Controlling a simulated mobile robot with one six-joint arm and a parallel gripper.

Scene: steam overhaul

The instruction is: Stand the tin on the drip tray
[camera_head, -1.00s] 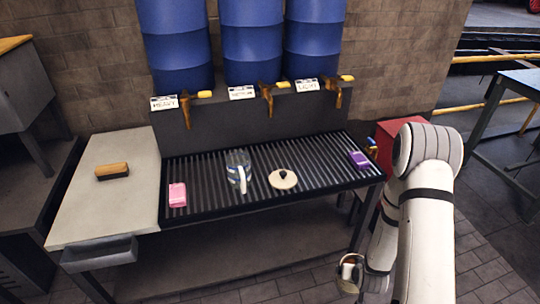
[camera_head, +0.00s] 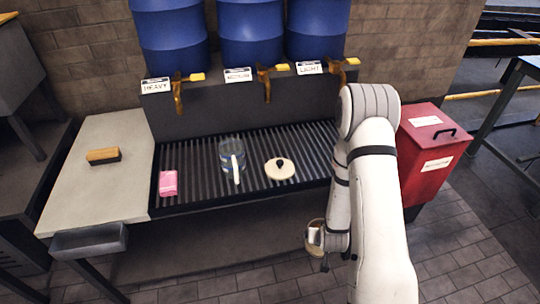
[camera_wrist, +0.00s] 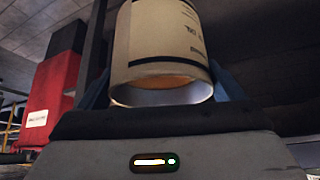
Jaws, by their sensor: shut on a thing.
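The tin is cream with dark print. In the wrist view the tin (camera_wrist: 155,35) sits between the two blue fingers of my gripper (camera_wrist: 165,80), with a hollow-looking rim facing the wrist. In the head view the tin (camera_head: 314,234) shows small at the end of my arm, in front of the bench and apart from the tray; my gripper (camera_head: 325,245) is partly hidden by my arm there. The drip tray (camera_head: 202,165) is a dark slatted grate on the bench, below the blue drums. My arm covers its right end.
A brush (camera_head: 104,156) lies on the left worktop. A red bin (camera_head: 432,160) stands right.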

